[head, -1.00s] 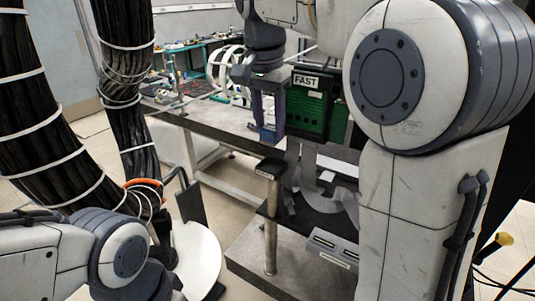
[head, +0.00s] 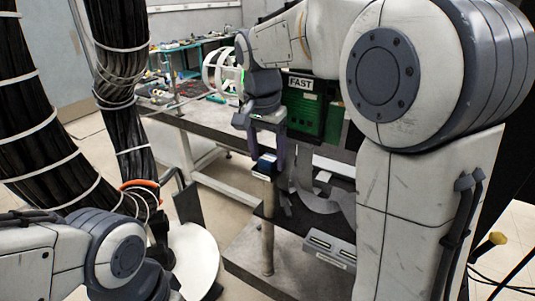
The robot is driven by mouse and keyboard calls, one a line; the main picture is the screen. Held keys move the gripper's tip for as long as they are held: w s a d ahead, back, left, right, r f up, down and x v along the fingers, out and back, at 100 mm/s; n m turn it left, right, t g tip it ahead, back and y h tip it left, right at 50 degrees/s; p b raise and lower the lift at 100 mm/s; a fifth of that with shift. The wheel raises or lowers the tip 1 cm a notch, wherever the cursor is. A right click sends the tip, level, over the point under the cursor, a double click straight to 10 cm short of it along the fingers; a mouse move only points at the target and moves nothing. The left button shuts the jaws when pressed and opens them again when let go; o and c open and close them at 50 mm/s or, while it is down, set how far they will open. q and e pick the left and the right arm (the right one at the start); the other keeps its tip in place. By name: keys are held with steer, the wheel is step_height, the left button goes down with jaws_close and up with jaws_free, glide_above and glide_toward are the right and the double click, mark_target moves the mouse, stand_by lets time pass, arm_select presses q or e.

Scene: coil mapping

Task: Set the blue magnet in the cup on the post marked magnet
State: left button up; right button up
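The blue magnet (head: 266,163) is a small dark blue block, low between the fingers of my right gripper (head: 267,155). My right gripper points down and appears shut on it. The magnet is right at the top of the metal post (head: 267,240), which carries a small pale label near its top. The cup is hidden behind the magnet and fingers, so I cannot tell whether the magnet is seated in it. My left gripper is out of view; only links of my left arm show at the lower left.
Grey strips (head: 318,195) hang right of the post. A grey slotted box (head: 330,248) is at lower right. A white ring frame (head: 222,72) stands farther back.

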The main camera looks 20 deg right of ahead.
step_height(320, 180, up, 12)
steer(key=s+a, duration=0.1)
steer(key=s+a+f+n+y, duration=0.1)
steer(key=s+a+f+n, duration=0.75)
steer(key=a+f, duration=0.25)
steer(key=s+a+f+n+y, duration=0.1)
steer(key=s+a+f+n, duration=0.1)
steer(key=s+f+n, duration=0.7)
steer(key=s+f, duration=0.4)
steer(key=s, duration=0.1)
steer(key=shift+g, duration=0.4)
steer(key=shift+s, duration=0.1)
